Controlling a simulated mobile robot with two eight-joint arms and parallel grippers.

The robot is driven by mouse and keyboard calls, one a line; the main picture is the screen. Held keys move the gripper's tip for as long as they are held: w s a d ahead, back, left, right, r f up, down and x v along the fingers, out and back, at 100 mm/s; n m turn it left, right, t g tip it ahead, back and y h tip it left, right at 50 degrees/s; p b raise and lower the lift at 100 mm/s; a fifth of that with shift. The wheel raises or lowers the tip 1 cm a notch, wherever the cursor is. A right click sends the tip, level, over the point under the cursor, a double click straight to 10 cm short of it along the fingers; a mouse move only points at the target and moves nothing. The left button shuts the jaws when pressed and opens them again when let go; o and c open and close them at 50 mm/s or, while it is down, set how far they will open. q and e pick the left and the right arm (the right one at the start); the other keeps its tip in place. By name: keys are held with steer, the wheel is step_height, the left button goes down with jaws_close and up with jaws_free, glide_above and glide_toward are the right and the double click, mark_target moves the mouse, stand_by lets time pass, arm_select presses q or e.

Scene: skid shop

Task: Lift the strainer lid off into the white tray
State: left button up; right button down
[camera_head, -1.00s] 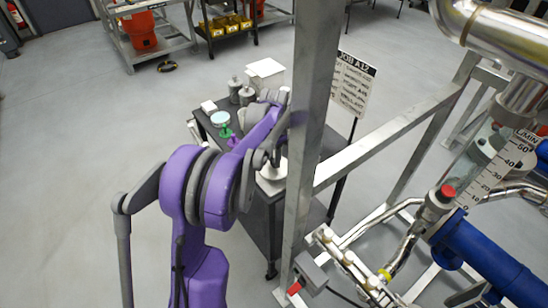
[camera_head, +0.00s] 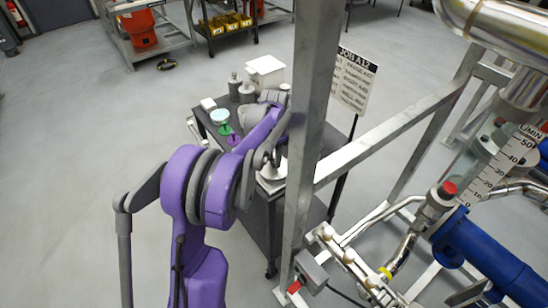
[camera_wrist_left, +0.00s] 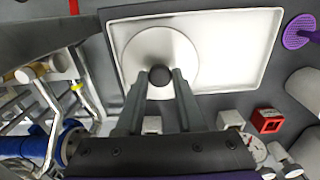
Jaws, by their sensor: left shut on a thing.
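The strainer lid (camera_wrist_left: 181,48) is a pale round disc with a dark ball knob (camera_wrist_left: 160,75). My left gripper (camera_wrist_left: 161,81) is shut on the knob, with one finger on each side. In the left wrist view the lid lies over the left part of the white tray (camera_wrist_left: 235,55). I cannot tell whether the lid touches the tray floor. In the head view the lid (camera_head: 272,172) shows under my left wrist, and the tray (camera_head: 267,186) is mostly hidden by my arm. My right gripper is not in view.
The tray is on a dark cart (camera_head: 260,215). Grey canisters (camera_head: 247,92), a white box (camera_head: 265,71), and green and purple strainer-like pieces (camera_head: 225,130) stand on it. A steel post (camera_head: 310,130) rises close to the right of my arm. A red block (camera_wrist_left: 267,121) lies near the tray.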

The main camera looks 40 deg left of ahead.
arm_select(q)
steer(key=shift+f, duration=0.15)
steer(key=shift+f+b, duration=0.45)
steer(key=shift+f, duration=0.2)
steer(key=shift+f, duration=0.15)
stand_by(0.4)
steer(key=o, duration=1.1)
steer(key=o, duration=0.3)
